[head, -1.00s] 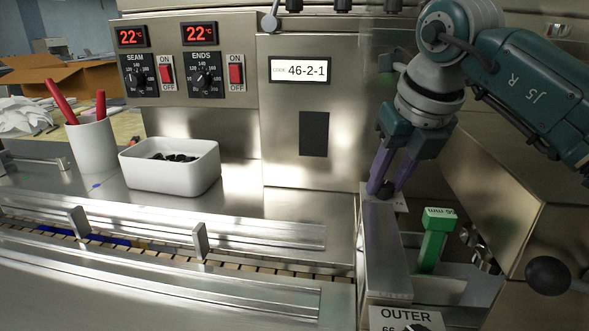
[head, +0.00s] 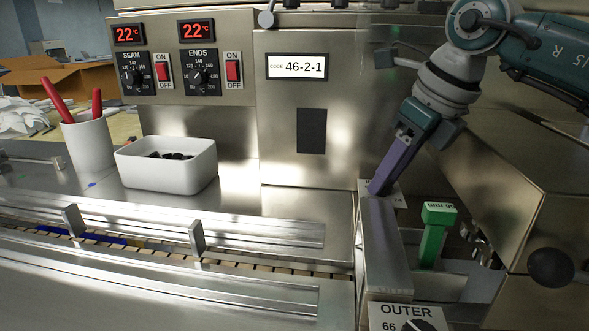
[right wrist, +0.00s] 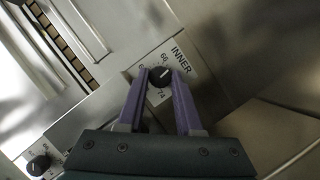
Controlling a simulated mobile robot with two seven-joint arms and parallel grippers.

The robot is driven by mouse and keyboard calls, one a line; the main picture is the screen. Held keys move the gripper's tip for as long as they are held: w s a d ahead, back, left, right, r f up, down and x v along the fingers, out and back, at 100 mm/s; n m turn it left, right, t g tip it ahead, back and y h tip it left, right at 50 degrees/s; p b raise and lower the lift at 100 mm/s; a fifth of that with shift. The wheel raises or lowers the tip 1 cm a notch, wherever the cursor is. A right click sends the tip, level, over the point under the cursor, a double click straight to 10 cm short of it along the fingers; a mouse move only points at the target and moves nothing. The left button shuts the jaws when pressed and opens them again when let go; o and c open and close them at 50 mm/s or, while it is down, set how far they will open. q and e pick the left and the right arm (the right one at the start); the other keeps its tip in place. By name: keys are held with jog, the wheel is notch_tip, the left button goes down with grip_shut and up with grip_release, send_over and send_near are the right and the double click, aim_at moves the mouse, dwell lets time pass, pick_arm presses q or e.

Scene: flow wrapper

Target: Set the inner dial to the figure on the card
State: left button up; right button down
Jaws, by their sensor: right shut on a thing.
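The inner dial (right wrist: 160,77) is a small black knob on a white plate marked INNER (right wrist: 180,55). My right gripper (right wrist: 159,79) is shut on the knob, one purple finger on each side. In the head view the right gripper (head: 381,190) points down at the plate and hides the knob. My left gripper is not in view. No card with a dial figure is clearly readable; a white panel (head: 297,67) reads CODE 46-2-1.
A green handle (head: 432,240) with a small unclear label stands right of the dial. The outer dial (head: 425,325) is at the bottom edge. A white bin (head: 190,180) with dark pieces and a cup (head: 88,146) with red-handled tools stand at left. A black ball knob (head: 550,267) is at right.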

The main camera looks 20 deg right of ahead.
dwell(0.4)
jog(key=c, duration=0.6)
grip_release()
jog(key=shift+o, duration=0.2)
jog(key=v, duration=1)
jog(key=shift+p, duration=0.4)
jog(key=shift+c, duration=0.3)
